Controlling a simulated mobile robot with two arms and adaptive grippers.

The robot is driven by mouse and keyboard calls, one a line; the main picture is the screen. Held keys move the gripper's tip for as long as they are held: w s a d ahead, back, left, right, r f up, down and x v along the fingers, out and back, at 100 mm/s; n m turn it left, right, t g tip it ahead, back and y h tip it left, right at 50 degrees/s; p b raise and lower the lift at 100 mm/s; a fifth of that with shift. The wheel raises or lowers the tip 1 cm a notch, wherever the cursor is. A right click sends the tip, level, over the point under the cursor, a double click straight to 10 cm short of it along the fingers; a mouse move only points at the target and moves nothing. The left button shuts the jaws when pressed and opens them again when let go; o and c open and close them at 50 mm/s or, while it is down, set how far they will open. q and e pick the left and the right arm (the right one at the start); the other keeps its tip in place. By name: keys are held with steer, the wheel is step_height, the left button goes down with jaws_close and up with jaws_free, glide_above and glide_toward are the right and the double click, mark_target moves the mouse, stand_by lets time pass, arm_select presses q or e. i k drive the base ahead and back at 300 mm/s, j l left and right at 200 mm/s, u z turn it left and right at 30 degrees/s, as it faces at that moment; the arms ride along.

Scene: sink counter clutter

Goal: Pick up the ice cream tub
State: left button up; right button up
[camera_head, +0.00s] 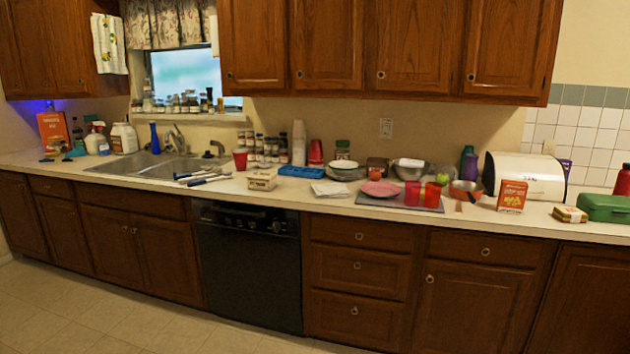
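A small, pale cream tub with dark print (262,180) stands on the counter right of the sink, near the front edge. It looks most like the ice cream tub, but its label is too small to read. A blue tray (301,172) lies just right of it, and a red cup (240,159) stands behind it to the left. Nothing covers the tub's front. Neither of my grippers is in view.
The long counter (335,203) is cluttered. Utensils (203,178) lie between the sink (163,168) and the tub. A folded white cloth (332,190) and a pink plate (380,189) lie farther right. Upper cabinets (380,45) overhang the back. The floor (110,318) in front is clear.

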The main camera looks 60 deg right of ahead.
mark_target(256, 180)
steer(key=z, duration=1.6)
steer(key=i+l, duration=0.55)
steer(key=i, duration=0.2)
steer(key=i+l+z, duration=0.1)
steer(key=i, duration=0.65)
steer(key=i+l+z, duration=0.1)
steer(key=i, duration=0.7)
